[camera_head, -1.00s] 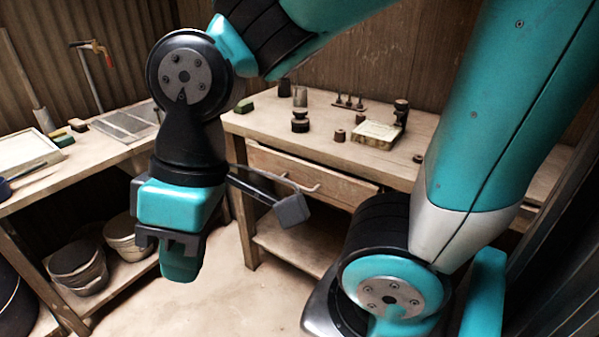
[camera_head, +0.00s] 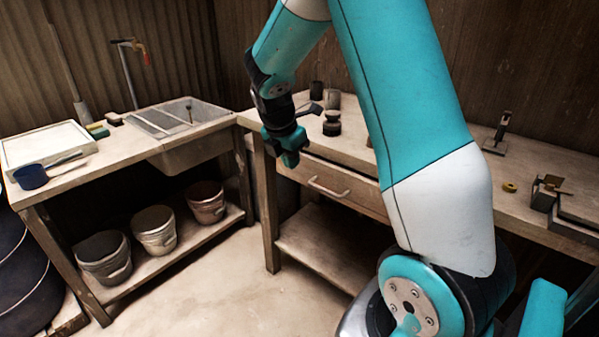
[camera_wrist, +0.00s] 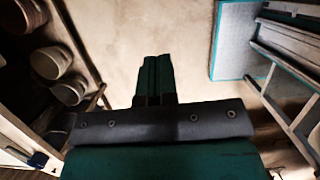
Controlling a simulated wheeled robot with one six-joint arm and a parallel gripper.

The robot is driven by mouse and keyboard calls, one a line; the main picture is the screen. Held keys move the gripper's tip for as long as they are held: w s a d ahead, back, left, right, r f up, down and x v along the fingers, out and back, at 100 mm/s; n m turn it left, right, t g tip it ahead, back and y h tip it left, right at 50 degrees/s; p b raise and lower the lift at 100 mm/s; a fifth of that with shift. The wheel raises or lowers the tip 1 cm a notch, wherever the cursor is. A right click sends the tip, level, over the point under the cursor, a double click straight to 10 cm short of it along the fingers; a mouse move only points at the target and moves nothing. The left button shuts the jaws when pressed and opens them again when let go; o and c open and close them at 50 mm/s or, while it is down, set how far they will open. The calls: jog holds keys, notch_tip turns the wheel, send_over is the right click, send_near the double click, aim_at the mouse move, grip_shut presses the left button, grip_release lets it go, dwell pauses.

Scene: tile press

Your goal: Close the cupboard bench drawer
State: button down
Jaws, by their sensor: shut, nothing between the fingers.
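The bench drawer (camera_head: 345,196) is a wooden front with a pale bar handle (camera_head: 329,188), under the top of the wooden bench (camera_head: 352,150). Its right part is hidden behind my arm, and I cannot tell whether it stands out from the frame. My gripper (camera_head: 291,160) is shut and empty, pointing down by the bench's left front corner, up and left of the handle. In the wrist view, the shut fingers (camera_wrist: 157,78) show against bare floor; I cannot make out the drawer there.
A sink bench (camera_head: 110,163) stands at the left, with several buckets (camera_head: 155,232) on its lower shelf. Dark pots (camera_head: 332,125) and small tools stand on the drawer bench. The floor (camera_head: 235,290) in front is clear. A grey panel with a teal edge (camera_wrist: 235,40) shows in the wrist view.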

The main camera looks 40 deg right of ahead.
jog(key=d+f, duration=0.6)
jog(key=f, duration=0.3)
jog(key=shift+w+d+f+b, duration=0.2)
jog(key=shift+f+b, duration=0.1)
jog(key=shift+b, duration=0.1)
